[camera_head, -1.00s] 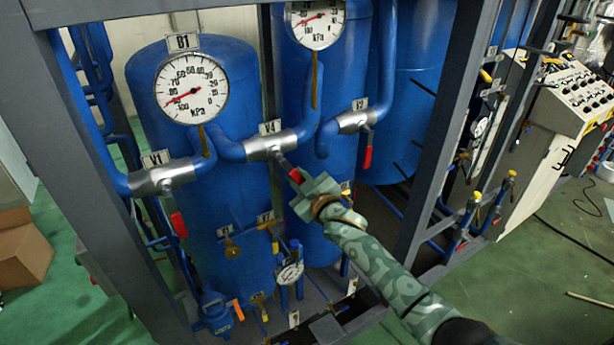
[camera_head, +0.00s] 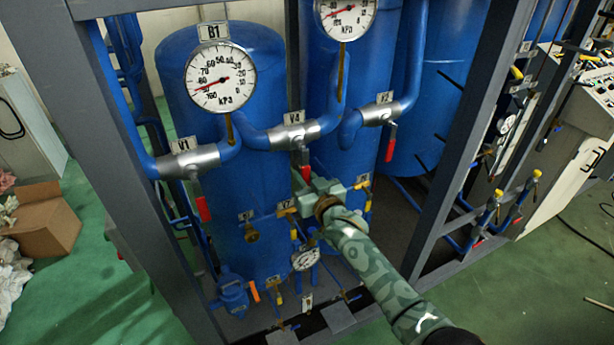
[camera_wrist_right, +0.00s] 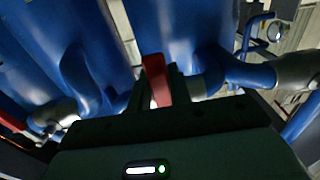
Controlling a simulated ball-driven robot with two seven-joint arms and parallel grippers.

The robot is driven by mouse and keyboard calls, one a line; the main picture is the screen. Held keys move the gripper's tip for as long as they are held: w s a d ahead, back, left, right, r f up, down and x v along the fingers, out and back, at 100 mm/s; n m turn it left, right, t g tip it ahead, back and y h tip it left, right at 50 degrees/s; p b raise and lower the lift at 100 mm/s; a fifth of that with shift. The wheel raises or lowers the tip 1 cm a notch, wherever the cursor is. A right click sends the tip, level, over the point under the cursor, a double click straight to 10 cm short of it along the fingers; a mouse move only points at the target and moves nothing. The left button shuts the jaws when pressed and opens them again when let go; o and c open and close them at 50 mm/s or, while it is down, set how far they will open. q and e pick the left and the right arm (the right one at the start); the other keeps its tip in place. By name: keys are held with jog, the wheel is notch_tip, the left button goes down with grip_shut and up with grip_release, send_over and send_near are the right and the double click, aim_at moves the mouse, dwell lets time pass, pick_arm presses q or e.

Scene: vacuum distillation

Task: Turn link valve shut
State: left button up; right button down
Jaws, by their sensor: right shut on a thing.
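The V4 valve (camera_head: 295,135) is a silver body in the blue pipe linking the two front tanks, with a label above it. Its lever with a red grip (camera_head: 304,171) points nearly straight down, slightly right. My right gripper (camera_head: 308,184), on a green patterned arm from the lower right, is shut on that lever's red grip and hides its lower end. In the right wrist view the red grip (camera_wrist_right: 156,80) stands between the dark fingers (camera_wrist_right: 160,97). My left gripper is not in view.
Valve V1 (camera_head: 188,159) at left and valve V2 (camera_head: 385,112) at right have red levers hanging down. Gauge B1 (camera_head: 220,79) is above left. Grey frame posts (camera_head: 470,130) flank the tanks. Smaller valves and a gauge (camera_head: 306,259) sit below the gripper.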

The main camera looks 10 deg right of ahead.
dwell(0.3)
jog(key=c, duration=1.3)
grip_release()
jog(key=shift+s, duration=0.1)
jog(key=v, duration=1.6)
jog(key=shift+s, duration=0.15)
